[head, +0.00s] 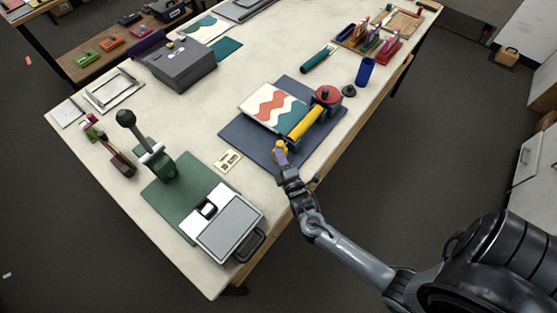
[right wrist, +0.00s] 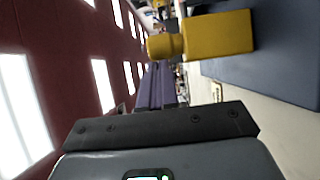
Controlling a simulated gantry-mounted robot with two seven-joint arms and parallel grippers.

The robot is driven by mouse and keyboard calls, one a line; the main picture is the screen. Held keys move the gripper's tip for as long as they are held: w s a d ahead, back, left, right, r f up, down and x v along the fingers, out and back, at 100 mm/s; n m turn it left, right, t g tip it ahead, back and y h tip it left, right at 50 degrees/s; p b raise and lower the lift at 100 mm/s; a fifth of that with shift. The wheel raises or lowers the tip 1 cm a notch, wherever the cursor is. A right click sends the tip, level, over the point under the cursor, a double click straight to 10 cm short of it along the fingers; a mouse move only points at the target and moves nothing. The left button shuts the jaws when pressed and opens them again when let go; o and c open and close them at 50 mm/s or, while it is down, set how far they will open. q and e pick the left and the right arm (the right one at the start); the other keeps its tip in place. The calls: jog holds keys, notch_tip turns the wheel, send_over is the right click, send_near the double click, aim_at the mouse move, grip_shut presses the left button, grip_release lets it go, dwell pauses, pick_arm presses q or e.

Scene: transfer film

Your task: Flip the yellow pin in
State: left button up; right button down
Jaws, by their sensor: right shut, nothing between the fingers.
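The yellow pin (head: 278,150) is at the near end of a small press device on a dark blue base (head: 258,142). In the right wrist view the yellow pin (right wrist: 205,38) appears as a block with a narrower rounded knob pointing left. My right gripper (head: 282,160) is at the pin's near side in the head view, partly covering it. In the right wrist view its purple fingers (right wrist: 158,88) are together and empty, close to the knob; whether they touch it I cannot tell. My left gripper is not in view.
A yellow roller (head: 305,122) and red knob (head: 327,94) stand on the blue base beside a wavy-patterned sheet (head: 272,105). A green press (head: 175,200) is at the left, with a small card (head: 228,161) between. The table's edge runs under my right arm.

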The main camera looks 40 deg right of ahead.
aim_at(284, 147)
dwell(0.3)
jog(key=d, duration=0.3)
jog(key=shift+w+p, duration=0.15)
jog(key=shift+p, duration=0.15)
